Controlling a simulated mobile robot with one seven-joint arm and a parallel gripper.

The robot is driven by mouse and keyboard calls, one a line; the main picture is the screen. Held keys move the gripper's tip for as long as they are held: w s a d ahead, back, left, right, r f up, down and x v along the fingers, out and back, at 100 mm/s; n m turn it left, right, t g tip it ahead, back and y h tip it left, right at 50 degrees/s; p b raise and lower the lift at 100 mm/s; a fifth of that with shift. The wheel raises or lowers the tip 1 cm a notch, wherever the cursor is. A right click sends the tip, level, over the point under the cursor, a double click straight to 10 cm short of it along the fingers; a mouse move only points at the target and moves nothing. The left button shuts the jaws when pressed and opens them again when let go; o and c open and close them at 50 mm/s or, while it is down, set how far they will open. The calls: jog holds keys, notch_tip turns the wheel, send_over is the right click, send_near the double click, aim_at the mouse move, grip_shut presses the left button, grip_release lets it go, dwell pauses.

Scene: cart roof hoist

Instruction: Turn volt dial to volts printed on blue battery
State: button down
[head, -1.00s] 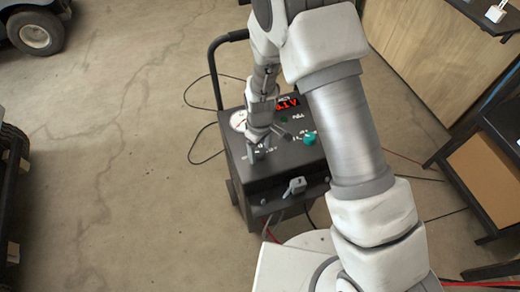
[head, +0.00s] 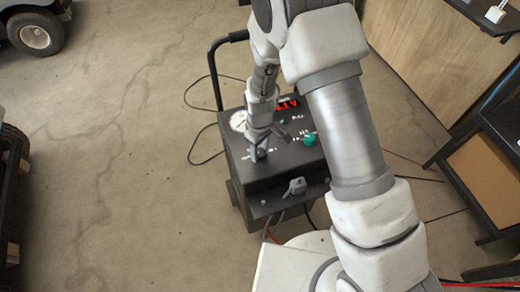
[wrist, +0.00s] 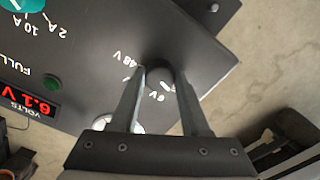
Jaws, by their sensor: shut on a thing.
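The volt dial (wrist: 161,78) is a dark round knob on the black charger's top panel (wrist: 105,95). In the wrist view my gripper (wrist: 160,72) has one finger on each side of the knob and is shut on it. White "48V" and "6V" marks show beside the knob; other marks are hidden by the fingers and knob. The red display (wrist: 32,104) reads 6.1 V. In the head view my gripper (head: 258,151) is low at the panel's front left. No blue battery shows in either view.
A teal dial (head: 309,139) with amp marks sits to the right on the panel, and a green button (wrist: 52,83) is near the display. A grey clamp (head: 296,187) is on the charger's front. Cables lie on the floor. A shelf stands at the right.

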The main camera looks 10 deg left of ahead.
aim_at(260, 153)
jog(key=m, duration=0.4)
jog(key=shift+m+b, duration=0.3)
jog(key=shift+m, duration=2.4)
jog(key=shift+c, duration=1.9)
grip_release()
notch_tip(260, 153, up, 17)
jog(key=p, duration=0.2)
jog(key=shift+r+p, duration=0.2)
jog(key=shift+p, duration=0.15)
